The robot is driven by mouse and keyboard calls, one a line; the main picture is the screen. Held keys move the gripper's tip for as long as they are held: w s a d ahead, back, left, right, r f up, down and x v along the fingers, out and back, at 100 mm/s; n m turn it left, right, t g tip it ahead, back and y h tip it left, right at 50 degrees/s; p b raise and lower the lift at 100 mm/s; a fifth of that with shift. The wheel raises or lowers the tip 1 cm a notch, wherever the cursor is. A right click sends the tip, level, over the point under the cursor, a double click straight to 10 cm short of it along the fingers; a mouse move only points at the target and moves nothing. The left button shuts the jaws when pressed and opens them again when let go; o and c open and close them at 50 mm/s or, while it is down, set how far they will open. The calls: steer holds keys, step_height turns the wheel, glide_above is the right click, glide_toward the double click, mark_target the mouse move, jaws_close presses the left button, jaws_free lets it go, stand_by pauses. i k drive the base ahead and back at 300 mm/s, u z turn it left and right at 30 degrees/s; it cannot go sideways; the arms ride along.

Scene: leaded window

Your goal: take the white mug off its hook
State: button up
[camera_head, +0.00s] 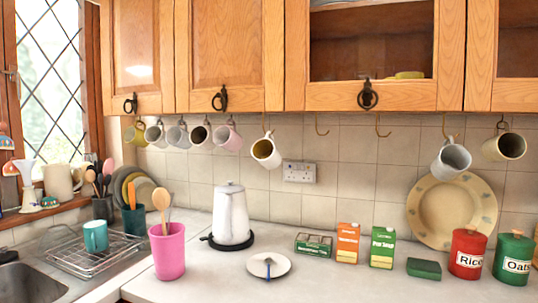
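Several mugs hang from hooks under the wooden wall cupboards. A white mug with a yellowish-brown inside (266,151) hangs tilted from a hook near the middle, its mouth turned toward the lower left. A pale grey-white mug (452,160) hangs at the right, and a cream mug with a brown inside (504,146) hangs further right. To the left hang a pink mug (229,138), a pale mug with a dark inside (200,135), greyish mugs (178,136) and a yellow-green one (135,134). My gripper is not in view.
Below stand a white kettle (231,216), a pink utensil pot (168,250), a white saucer (264,265), food boxes (347,243) and red (468,254) and green canisters (514,258). A large plate (425,205) leans at the right.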

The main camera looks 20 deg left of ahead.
mark_target(264, 150)
steer(key=k, duration=0.6)
steer(key=u, duration=0.55)
steer(key=i, duration=0.5)
steer(key=u, duration=0.85)
steer(key=i, duration=0.8)
steer(key=u, duration=0.05)
